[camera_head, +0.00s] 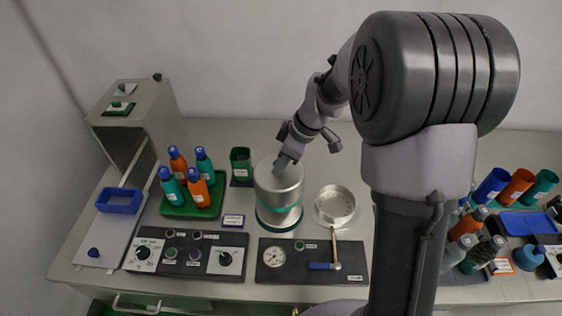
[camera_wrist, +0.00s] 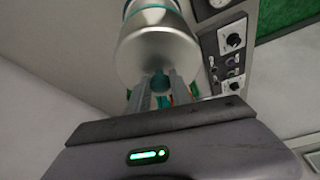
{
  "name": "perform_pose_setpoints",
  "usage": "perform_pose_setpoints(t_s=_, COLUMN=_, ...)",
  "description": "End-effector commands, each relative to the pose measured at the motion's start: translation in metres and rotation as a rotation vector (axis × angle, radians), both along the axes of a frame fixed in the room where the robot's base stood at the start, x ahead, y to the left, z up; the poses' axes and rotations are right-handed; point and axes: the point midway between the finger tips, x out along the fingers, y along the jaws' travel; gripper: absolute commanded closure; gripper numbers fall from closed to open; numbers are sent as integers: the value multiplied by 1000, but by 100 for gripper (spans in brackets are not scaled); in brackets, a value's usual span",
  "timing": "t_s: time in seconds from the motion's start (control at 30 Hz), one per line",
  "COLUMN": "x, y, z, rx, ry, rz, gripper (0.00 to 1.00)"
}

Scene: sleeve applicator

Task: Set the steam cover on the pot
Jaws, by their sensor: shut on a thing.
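The steam cover (camera_head: 278,186) is a tall silver cylinder with a teal rim. It stands upright over the pot (camera_head: 280,218), whose lower part shows as a silver band with a dark teal base. I cannot tell whether the cover's rim touches the pot or hovers just above it. My gripper (camera_head: 283,163) is on top of the cover, shut on its teal knob. In the wrist view, the fingers (camera_wrist: 160,90) close around the knob, and the cover (camera_wrist: 157,48) fills the space beyond them. The inside of the pot is hidden.
A round perforated silver pan (camera_head: 336,204) sits close right of the pot. A dark control panel with a gauge (camera_head: 312,261) lies in front. A green tray (camera_head: 178,209) with several bottles and a green bin (camera_head: 241,163) stand to the left.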

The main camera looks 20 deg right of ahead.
Motion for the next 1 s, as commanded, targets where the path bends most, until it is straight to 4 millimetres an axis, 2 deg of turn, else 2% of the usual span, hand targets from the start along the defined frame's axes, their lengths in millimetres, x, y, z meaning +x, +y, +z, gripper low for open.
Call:
perform_pose_setpoints(t_s=0.27, x=0, y=0, z=-12, rx=0, ry=-1, rz=0, gripper=100)
perform_pose_setpoints(t_s=0.53, x=0, y=0, z=-11, rx=0, ry=-1, rz=0, gripper=100)
perform_pose_setpoints(t_s=0.57, x=0, y=0, z=-11, rx=0, ry=-1, rz=0, gripper=68)
perform_pose_setpoints(t_s=0.67, x=0, y=0, z=-12, rx=-1, ry=-1, rz=0, gripper=49)
perform_pose_setpoints(t_s=0.9, x=0, y=0, z=-12, rx=0, ry=0, rz=0, gripper=47)
perform_pose_setpoints(t_s=1.0, x=0, y=0, z=-12, rx=0, ry=0, rz=0, gripper=27)
